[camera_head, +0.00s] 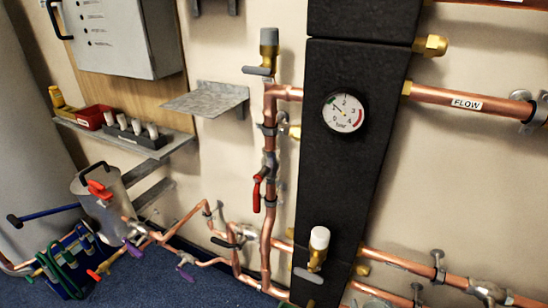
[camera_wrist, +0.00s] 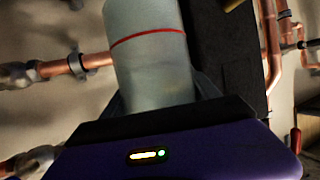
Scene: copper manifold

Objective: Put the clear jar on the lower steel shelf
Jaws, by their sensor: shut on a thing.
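The clear jar (camera_wrist: 148,55), a pale, cloudy cylinder with a thin red band, stands up from my gripper (camera_wrist: 155,100) in the wrist view. The gripper is shut on its lower part; the dark fingers flank it and the purple body hides its base. The jar's top is cut off by the frame edge. Neither jar nor gripper shows in the head view. There, a small bare steel shelf (camera_head: 205,98) is fixed to the wall left of the copper riser. Brackets (camera_head: 213,5) show above it at the top edge.
A longer grey ledge (camera_head: 172,148) at left holds a yellow bottle (camera_head: 56,96), red bin (camera_head: 95,117) and black rack (camera_head: 135,134). A grey box (camera_head: 120,35) hangs above it. The copper riser (camera_head: 268,185), valves and black panel (camera_head: 350,150) stand to the steel shelf's right.

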